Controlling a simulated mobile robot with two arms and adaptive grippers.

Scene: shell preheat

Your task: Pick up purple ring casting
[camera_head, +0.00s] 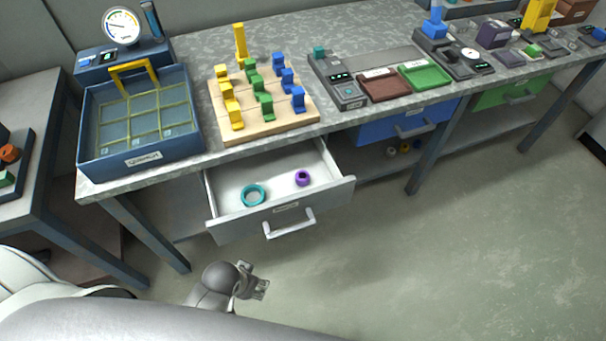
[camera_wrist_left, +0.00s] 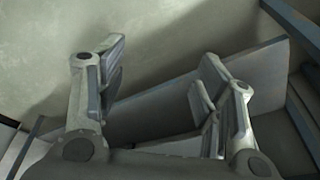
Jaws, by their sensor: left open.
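The purple ring casting (camera_head: 303,178) lies in the right part of an open white drawer (camera_head: 228,182) under the workbench. A larger teal ring (camera_head: 254,195) lies to its left in the same drawer. My left gripper (camera_head: 259,286) is below and in front of the drawer, apart from it and from the ring. In the left wrist view my left gripper (camera_wrist_left: 160,90) has its two fingers spread, with nothing between them. The purple ring does not show in the left wrist view. My right gripper is not in view.
The drawer's handle (camera_head: 290,224) sticks out in front. On the bench stand a blue basket (camera_head: 140,160) with a yellow handle, a wooden board (camera_head: 270,127) with coloured pieces, and brown (camera_head: 384,86) and green (camera_head: 425,75) trays. The floor (camera_head: 430,250) right of the drawer is clear.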

